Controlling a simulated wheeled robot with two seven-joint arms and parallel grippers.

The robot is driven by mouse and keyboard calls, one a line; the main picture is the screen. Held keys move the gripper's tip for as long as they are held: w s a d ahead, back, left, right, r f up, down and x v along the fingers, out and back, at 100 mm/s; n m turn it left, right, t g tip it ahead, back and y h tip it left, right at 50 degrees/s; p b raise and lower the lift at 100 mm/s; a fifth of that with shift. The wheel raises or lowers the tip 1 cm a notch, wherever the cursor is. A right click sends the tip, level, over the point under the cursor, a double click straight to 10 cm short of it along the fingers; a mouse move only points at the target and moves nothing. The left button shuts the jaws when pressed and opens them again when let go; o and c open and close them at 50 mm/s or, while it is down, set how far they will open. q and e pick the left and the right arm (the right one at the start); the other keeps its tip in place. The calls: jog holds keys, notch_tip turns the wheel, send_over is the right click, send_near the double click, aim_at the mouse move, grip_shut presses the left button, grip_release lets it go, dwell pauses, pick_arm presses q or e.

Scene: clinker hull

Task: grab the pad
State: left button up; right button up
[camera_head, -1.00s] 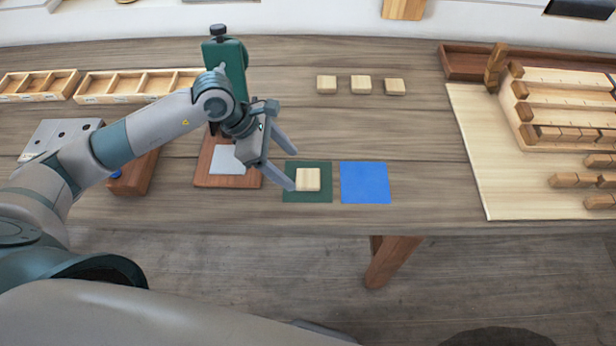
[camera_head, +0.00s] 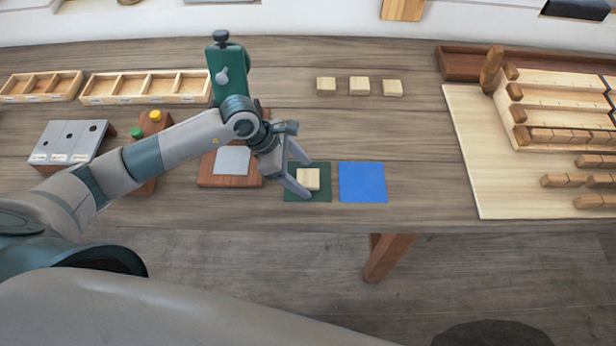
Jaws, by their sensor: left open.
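A pale square wooden pad (camera_head: 310,180) lies on a dark green mat (camera_head: 324,196), near the table's front edge. My left gripper (camera_head: 306,178) is open at this pad. One finger shows just behind it and the other just in front. I cannot tell whether either finger touches it or how far down they reach. Several similar pale blocks sit apart in a row at the back, including the middle one (camera_head: 359,86). My right gripper is not in view.
A blue square (camera_head: 362,182) lies right of the green mat. A reddish board with a grey plate (camera_head: 232,160) and a green press-like stand (camera_head: 228,65) are at the left. A pale board (camera_head: 465,130) with wooden racks fills the right. The table's middle is clear.

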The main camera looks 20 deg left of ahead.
aim_at(304, 181)
pick_arm(q)
jog(key=c, duration=1.1)
jog(key=shift+r, duration=0.15)
jog(key=shift+c, duration=0.2)
jog(key=shift+r+b, duration=0.45)
jog(key=shift+b, duration=0.05)
jog(key=r, duration=0.1)
jog(key=r+b, duration=0.2)
jog(key=shift+s+d+r, duration=0.1)
jog(key=shift+s+d, duration=0.2)
jog(key=shift+d, duration=0.1)
jog(key=s+d+r+b, duration=0.4)
jog(key=s+d+r, duration=0.2)
jog(key=s+d, duration=0.1)
jog(key=shift+s+d+r, duration=0.2)
jog(key=shift+d+r, duration=0.15)
